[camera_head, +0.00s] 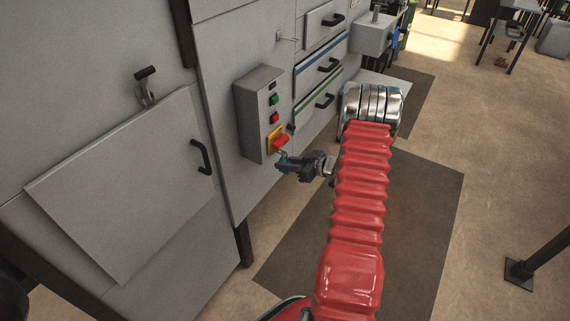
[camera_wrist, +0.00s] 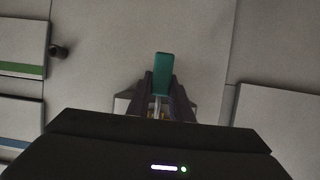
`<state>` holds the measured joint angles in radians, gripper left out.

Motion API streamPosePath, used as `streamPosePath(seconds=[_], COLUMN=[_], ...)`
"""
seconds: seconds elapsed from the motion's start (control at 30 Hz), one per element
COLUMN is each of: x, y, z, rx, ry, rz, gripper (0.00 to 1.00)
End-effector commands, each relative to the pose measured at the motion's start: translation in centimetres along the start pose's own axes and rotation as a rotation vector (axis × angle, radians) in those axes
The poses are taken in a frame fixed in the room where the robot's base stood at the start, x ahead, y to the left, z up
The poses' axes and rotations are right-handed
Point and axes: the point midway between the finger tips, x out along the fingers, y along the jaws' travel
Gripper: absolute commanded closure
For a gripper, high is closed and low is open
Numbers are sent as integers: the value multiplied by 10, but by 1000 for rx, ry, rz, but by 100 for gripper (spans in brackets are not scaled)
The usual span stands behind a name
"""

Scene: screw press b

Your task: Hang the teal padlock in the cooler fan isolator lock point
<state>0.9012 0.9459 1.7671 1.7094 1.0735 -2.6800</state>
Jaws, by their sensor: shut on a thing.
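The teal padlock (camera_wrist: 163,72) shows in the wrist view between the fingers of my gripper (camera_wrist: 160,95), with a thin pale shackle bar below its body. My gripper is shut on it. In the head view my gripper (camera_head: 284,162) is just below and in front of the red rotary switch (camera_head: 280,142) on its yellow plate, low on the grey control box (camera_head: 246,120). I take this switch to be the isolator. Its lock point is too small to make out. Whether the shackle touches the switch I cannot tell; the padlock is not clear in the head view.
Above the switch are green and red buttons (camera_head: 274,108). To the left is a grey panel door (camera_head: 125,190) with a black handle (camera_head: 201,156). To the right are drawers with black handles (camera_head: 325,101). A dark mat (camera_head: 400,220) lies on open floor.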

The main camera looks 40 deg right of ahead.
Motion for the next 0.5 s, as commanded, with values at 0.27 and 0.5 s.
streamPosePath(seconds=[0.27, 0.5], x=[0, 0], y=[-1, 0], z=[0, 0], rx=[0, 0], ry=[0, 0], rz=[-1, -1], gripper=[65, 59])
